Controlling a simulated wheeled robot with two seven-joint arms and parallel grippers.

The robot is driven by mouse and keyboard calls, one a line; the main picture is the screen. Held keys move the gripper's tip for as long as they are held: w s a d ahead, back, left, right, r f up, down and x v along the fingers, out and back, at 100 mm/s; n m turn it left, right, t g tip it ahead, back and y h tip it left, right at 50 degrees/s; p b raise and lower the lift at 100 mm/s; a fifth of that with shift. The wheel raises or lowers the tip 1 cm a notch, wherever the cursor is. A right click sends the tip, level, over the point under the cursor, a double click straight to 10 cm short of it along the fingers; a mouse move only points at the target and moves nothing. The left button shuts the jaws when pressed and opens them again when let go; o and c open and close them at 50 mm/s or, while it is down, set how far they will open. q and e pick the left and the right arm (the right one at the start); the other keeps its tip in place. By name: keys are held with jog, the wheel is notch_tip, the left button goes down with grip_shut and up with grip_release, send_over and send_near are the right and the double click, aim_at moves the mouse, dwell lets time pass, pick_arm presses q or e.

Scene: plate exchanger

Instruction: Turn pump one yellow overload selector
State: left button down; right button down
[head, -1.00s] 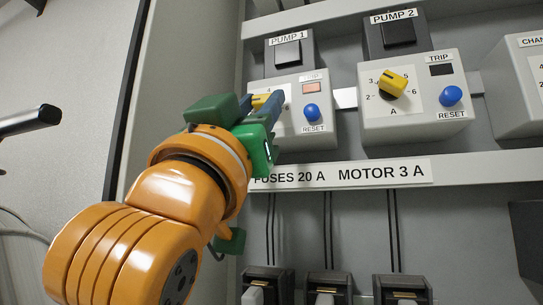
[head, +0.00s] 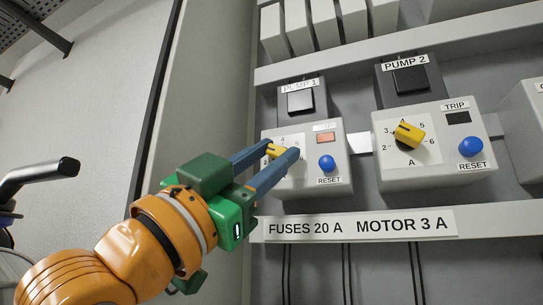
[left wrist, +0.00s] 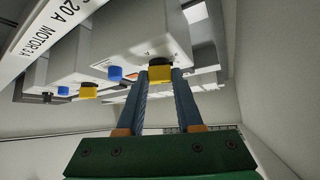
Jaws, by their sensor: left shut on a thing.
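The pump one yellow overload selector (head: 274,151) sits on the face of the grey PUMP 1 unit (head: 337,180). In the left wrist view the yellow selector (left wrist: 160,74) lies between the two blue fingertips. My left gripper (head: 281,152) is shut on this selector, with one finger on each side of it. The fingers hide part of the selector and most of its dial, so its pointing direction is hard to tell. A pinkish trip window (head: 325,137) and a blue RESET button (head: 326,162) are to the right of the selector. My right gripper is not in view.
The PUMP 2 unit (head: 386,178), with its own yellow selector (head: 409,135) and blue RESET button (head: 470,147), stands to the right. A labelled rail (head: 480,222) runs below both units. The cabinet side wall (head: 215,90) is at the left.

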pick_arm(q)
jog(key=shift+s+r, duration=0.1)
jog(key=c, duration=0.6)
grip_release()
jog(key=shift+o, duration=0.2)
jog(key=shift+s, duration=0.1)
jog(key=shift+r, duration=0.4)
jog(key=s+r+p, duration=0.1)
jog(key=s+r, duration=1.1)
jog(key=s, duration=0.2)
jog(key=shift+d, duration=0.45)
